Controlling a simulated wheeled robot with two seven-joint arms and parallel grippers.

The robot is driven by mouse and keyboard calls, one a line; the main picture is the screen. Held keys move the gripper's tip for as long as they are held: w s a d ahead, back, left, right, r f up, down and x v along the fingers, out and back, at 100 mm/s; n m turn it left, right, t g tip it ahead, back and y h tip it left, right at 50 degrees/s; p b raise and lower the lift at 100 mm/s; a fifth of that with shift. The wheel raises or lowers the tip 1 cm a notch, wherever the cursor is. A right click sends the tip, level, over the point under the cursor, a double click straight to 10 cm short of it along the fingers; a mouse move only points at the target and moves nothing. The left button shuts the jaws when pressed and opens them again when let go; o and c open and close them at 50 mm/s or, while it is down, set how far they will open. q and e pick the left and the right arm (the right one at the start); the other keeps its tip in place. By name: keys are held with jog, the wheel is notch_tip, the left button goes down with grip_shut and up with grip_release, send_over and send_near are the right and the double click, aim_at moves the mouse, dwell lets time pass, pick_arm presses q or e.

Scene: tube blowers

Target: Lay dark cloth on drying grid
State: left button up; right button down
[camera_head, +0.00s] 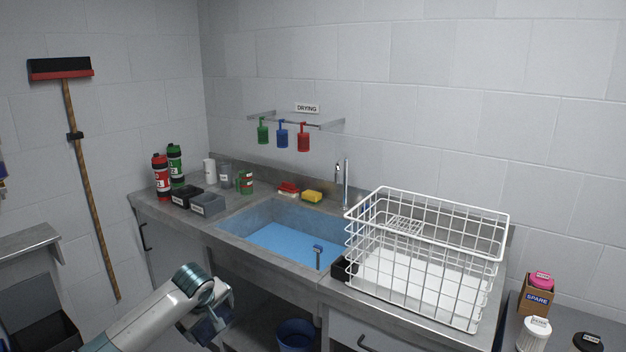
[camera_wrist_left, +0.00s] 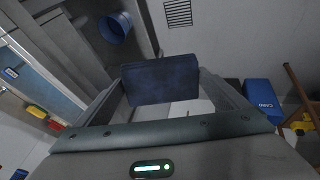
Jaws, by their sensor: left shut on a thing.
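My left gripper (camera_head: 218,314) is low in front of the counter, left of the bucket in the head view. In the left wrist view my left gripper (camera_wrist_left: 165,100) is shut on a dark blue folded cloth (camera_wrist_left: 160,78), which sits between its two fingers. The cloth is hard to make out in the head view. A white wire basket (camera_head: 428,222) stands on the counter right of the sink, with a small white grid (camera_head: 404,224) showing through its wires. I cannot tell which of these is the drying grid. My right gripper is not in view.
A sink with a blue bottom (camera_head: 285,245) lies left of the basket. A faucet (camera_head: 346,182) rises behind it. Containers (camera_head: 207,205) stand on the left counter. A blue bucket (camera_head: 297,334) is below.

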pick_arm(q)
jog(key=shift+f, duration=0.15)
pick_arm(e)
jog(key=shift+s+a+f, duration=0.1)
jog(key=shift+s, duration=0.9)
